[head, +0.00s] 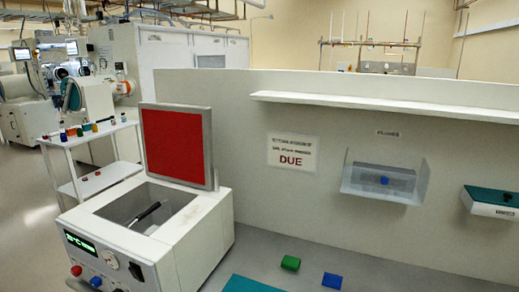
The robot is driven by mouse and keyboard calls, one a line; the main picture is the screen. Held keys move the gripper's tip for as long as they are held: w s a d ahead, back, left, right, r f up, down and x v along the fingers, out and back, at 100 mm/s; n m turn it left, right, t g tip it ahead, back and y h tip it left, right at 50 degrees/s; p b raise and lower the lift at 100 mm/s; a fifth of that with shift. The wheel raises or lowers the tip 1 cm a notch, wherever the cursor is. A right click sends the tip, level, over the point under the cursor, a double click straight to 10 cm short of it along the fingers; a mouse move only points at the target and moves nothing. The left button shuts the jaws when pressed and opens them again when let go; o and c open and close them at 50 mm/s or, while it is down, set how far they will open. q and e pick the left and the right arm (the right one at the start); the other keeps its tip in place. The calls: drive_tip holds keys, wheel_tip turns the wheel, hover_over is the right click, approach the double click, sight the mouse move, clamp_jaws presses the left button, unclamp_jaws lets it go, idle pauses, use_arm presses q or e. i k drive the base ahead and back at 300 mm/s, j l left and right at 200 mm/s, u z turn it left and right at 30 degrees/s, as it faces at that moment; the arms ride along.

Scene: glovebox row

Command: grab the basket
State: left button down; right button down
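A white box-shaped bench unit (190,250) stands at the lower left with its lid (178,145) raised, showing a red inner face. Inside its open grey well, a black handle (147,214) slants upward. The handle may belong to a basket, but the basket's body is sunk in the well and I cannot make it out clearly. Neither of my grippers is in view.
A green block (290,263), a blue block (332,281) and a teal mat (248,285) lie right of the unit. A grey partition with a shelf (400,106) and a clear wall holder (385,183) stands behind. A white cart (95,155) is at left.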

sight(147, 222)
drive_tip(key=i+j+u, duration=0.1)
drive_tip(key=i+j, duration=0.25)
drive_tip(key=j, duration=0.2)
drive_tip(key=i+j, duration=0.35)
drive_tip(key=j, duration=0.15)
drive_tip(key=u, duration=0.05)
